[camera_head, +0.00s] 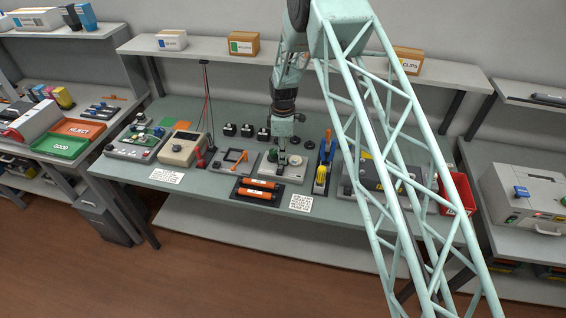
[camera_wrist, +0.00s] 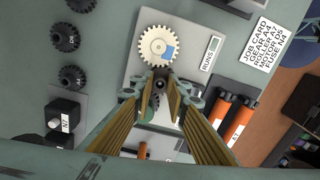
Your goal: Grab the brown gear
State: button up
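A tan, light-brown toothed gear (camera_wrist: 157,45) with a blue patch lies flat on a pale station plate (camera_wrist: 188,30) in the wrist view, just beyond my fingertips. In the head view it appears as a small pale disc (camera_head: 296,160) to the right of my gripper (camera_head: 283,157). My gripper in the wrist view (camera_wrist: 161,83) has its fingers apart, with a dark post-like part showing in the gap. I cannot tell what that part belongs to. No gear is visibly held.
Several black gears, one of them here (camera_wrist: 66,37), lie behind the station. Orange rollers (camera_head: 259,183) lie in front of it.

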jog(key=c, duration=0.4)
jog(key=shift+r, duration=0.25)
jog(key=shift+r+b, duration=0.45)
jog(key=shift+r, duration=1.05)
jog(key=s+d+b, duration=0.1)
jog(key=s+d, duration=0.2)
jog(key=s, duration=0.4)
jog(key=s+d+r+b, duration=0.1)
jog(key=s+d, duration=0.2)
jog(key=s, duration=0.4)
jog(key=shift+s+r, duration=0.3)
jog(key=shift+s, duration=0.1)
